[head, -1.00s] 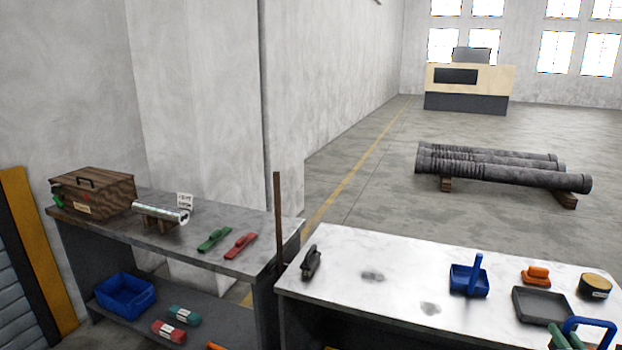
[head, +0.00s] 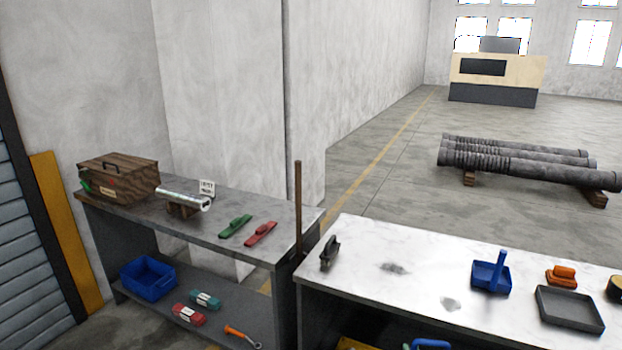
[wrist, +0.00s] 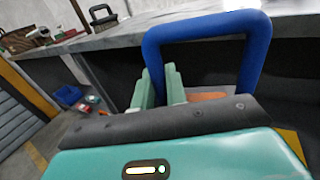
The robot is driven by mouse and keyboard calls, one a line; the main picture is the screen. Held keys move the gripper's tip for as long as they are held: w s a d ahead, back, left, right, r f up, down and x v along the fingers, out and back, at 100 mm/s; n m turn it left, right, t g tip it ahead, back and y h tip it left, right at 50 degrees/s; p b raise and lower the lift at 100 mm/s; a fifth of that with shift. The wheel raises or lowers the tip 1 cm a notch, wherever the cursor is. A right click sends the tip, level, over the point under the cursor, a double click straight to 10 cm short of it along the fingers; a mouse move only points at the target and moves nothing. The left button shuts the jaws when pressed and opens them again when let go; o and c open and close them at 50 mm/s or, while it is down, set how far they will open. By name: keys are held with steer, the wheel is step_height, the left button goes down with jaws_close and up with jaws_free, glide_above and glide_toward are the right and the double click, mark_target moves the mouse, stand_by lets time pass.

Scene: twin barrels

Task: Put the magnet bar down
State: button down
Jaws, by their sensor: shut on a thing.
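A blue U-shaped handle (wrist: 205,30) stands in front of my gripper (wrist: 162,85) in the wrist view. I take it for the magnet bar. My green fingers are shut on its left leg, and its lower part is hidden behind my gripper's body. In the head view only the top of the blue handle (head: 431,344) shows at the bottom edge, in front of the pale-topped bench (head: 430,260). My gripper is out of sight in the head view.
The pale bench carries a dark handled tool (head: 330,252), a blue scoop-like holder (head: 490,277), an orange-handled block (head: 562,276) and a grey tray (head: 569,309). Its middle is mostly clear. The left bench (head: 230,208) holds a wooden box (head: 118,180), a silver cylinder (head: 183,200) and two trowel-like tools.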

steer(key=a+f, duration=0.4)
steer(key=a, duration=0.8)
steer(key=shift+a, duration=0.25)
steer(key=shift+d+f, duration=0.1)
steer(key=shift+d, duration=0.1)
steer(key=shift+a, duration=0.15)
steer(key=shift+d, duration=0.2)
stand_by(0.4)
